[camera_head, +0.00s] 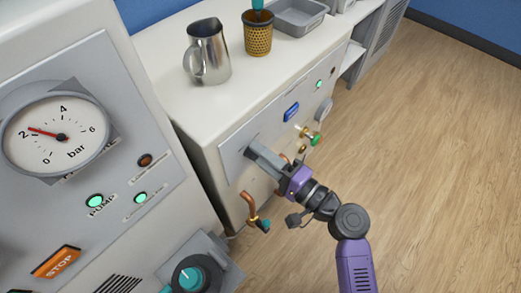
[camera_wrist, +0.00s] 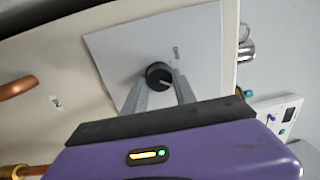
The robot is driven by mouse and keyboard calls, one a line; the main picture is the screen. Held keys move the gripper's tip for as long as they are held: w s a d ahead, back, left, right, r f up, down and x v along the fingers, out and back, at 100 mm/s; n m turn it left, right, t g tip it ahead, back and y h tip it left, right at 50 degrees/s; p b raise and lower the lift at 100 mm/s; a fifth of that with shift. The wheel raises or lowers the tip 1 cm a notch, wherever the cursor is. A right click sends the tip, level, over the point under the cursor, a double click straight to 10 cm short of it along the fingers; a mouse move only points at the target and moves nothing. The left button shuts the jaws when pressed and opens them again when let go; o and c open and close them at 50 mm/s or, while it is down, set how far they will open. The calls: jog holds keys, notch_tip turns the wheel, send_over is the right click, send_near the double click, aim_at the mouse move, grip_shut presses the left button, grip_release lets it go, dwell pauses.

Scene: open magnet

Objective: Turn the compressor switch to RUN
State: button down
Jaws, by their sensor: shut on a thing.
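A round black switch knob (camera_wrist: 158,74) with a pale pointer mark sits on a light grey plate (camera_wrist: 110,48) in the wrist view. My gripper (camera_wrist: 160,83) has one finger on each side of the knob and is shut on it. A small mark beside the knob is too small to read, so I cannot tell its RUN position. In the head view my gripper (camera_head: 254,153) reaches the grey plate (camera_head: 234,147) on the front of the white cabinet (camera_head: 215,128).
A steel jug (camera_head: 209,55) and a perforated cup (camera_head: 257,38) stand on top. A gauge panel (camera_head: 58,134) is at left. The floor at right is clear.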

jog(key=shift+d+f+m, duration=0.1)
jog(key=shift+m, duration=0.5)
jog(key=c, duration=1)
grip_release()
jog(key=p+v, duration=0.1)
jog(key=v, duration=0.6)
jog(key=shift+s+d, duration=0.25)
jog(key=shift+s, duration=0.05)
